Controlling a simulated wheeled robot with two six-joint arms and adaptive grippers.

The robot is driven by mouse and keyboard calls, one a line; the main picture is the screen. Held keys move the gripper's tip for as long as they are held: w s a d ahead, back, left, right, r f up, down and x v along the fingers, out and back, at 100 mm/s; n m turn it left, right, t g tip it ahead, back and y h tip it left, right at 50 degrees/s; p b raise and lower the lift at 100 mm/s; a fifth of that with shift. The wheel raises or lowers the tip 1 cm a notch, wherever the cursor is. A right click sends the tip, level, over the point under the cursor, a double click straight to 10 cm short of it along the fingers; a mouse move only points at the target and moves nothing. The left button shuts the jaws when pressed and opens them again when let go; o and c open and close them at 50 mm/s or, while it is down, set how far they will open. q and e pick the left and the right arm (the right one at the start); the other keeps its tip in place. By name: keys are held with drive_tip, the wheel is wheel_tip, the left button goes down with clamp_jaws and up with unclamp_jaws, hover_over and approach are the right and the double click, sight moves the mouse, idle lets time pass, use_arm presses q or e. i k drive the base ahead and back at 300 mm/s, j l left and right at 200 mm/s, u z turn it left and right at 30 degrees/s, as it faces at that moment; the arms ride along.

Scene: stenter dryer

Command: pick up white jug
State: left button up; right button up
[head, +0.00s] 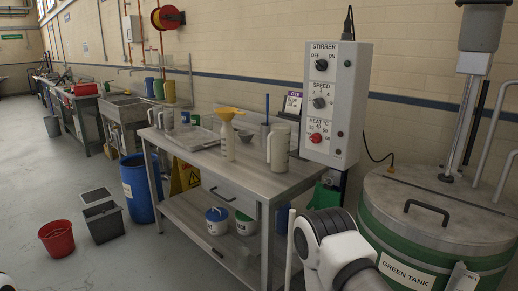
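A white jug (278,148) stands upright on the steel worktable (254,184), near its right end beside the stirrer control box. Its handle is on the left side. A white bottle (228,142) with an orange funnel in its top stands to the left of it. My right arm shows at the bottom, right of centre, in front of the table; its gripper is not visible. Only a sliver of my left arm shows in the bottom left corner. Neither gripper can be seen, and nothing is seen touching the jug.
The stirrer control box (336,105) rises close behind and right of the jug. The green tank (436,215) fills the right side. Buckets (217,221) sit on the table's lower shelf. A blue barrel (137,188) and red bucket (57,239) stand left.

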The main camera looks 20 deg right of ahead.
sight(278, 140)
drive_tip(key=i+j+z, duration=0.1)
drive_tip(key=i+z, duration=0.35)
drive_tip(key=i+j+z, duration=0.25)
drive_tip(key=i+z, duration=0.25)
drive_tip(key=i+j+z, duration=0.3)
drive_tip(key=z, duration=0.15)
